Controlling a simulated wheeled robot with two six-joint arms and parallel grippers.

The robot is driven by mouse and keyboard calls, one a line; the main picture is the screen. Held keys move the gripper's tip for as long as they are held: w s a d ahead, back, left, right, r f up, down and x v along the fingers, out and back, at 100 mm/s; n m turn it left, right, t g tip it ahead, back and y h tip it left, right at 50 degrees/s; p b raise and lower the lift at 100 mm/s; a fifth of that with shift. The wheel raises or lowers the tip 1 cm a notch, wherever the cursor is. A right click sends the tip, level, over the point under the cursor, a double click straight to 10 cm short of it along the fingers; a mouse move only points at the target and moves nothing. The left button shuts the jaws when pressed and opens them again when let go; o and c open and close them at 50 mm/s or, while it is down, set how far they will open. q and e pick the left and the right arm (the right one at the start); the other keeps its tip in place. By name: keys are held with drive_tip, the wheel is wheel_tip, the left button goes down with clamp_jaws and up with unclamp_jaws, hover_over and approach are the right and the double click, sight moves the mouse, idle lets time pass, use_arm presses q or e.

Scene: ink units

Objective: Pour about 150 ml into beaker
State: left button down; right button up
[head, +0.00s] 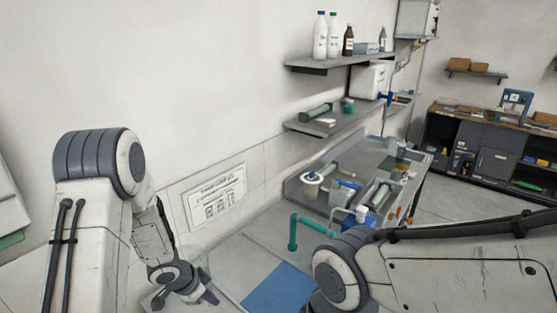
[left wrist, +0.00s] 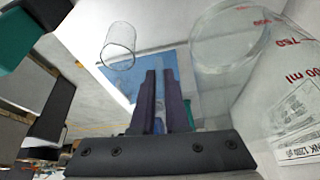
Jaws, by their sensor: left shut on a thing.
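A large clear vessel with red volume marks (left wrist: 235,50) fills the right of the left wrist view, close to my fingers. My left gripper (left wrist: 160,95) has its dark fingers nearly together, shut on what looks like a see-through part of this vessel; the exact grip is hard to see. In the head view, my left gripper (head: 208,297) is low, left of a blue mat (head: 280,288), with the faint clear vessel (head: 197,260) around it. A smaller clear glass beaker (left wrist: 118,45) stands apart, up and left of the fingers. I cannot make out liquid in either. My right gripper is out of view.
A grey bench (head: 295,188) with tubes and containers stands beyond the mat. A teal pipe (head: 293,232) rises beside the mat. Bottles (head: 320,38) stand on a wall shelf (head: 345,62). A printed sheet (head: 215,195) is on the wall. My right arm crosses the lower right.

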use_arm(q)
wheel_tip(320, 180, down, 8)
drive_tip(key=s+d+n+t+y+b, duration=0.1)
drive_tip(key=s+n+y+b, duration=0.1)
drive_tip(key=n+b, duration=0.7)
drive_tip(key=shift+r+y+b, duration=0.15)
drive_tip(key=shift+y+b, duration=0.55)
drive_tip(key=shift+b, duration=0.45)
